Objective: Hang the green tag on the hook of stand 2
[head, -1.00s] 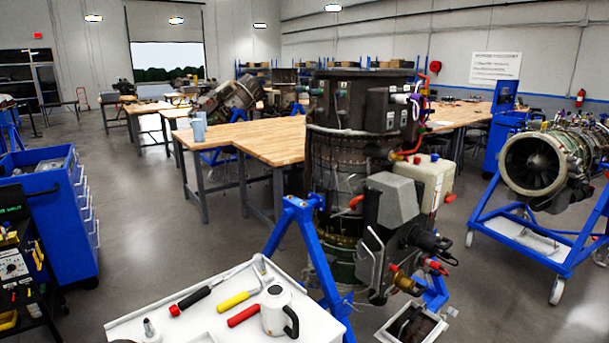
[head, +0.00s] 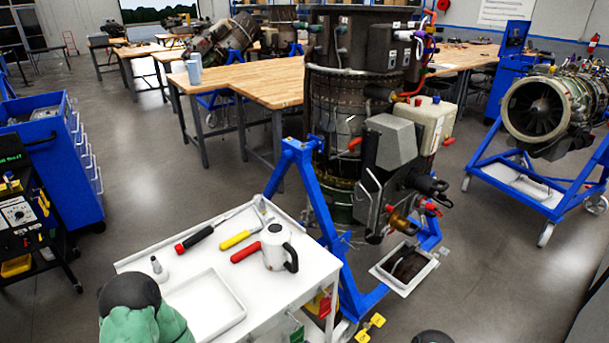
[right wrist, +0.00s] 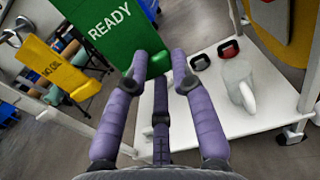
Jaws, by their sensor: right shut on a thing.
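In the right wrist view, a green tag (right wrist: 108,30) marked READY stands large at the top. The purple fingers of my right gripper (right wrist: 160,68) are closed on its lower edge. My right gripper does not show clearly in the head view; only a dark rounded part is at the bottom edge. My left gripper is not in view; a green and black part of mine shows at bottom left. The blue stand (head: 325,225) carries the large upright engine (head: 345,120). Another blue stand (head: 500,195) holds a turbine at right. I cannot make out stand numbers or a hook.
A yellow tag (right wrist: 52,66) marked NO OIL is left of the green one. A blue tool cabinet (head: 50,160) stands at left.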

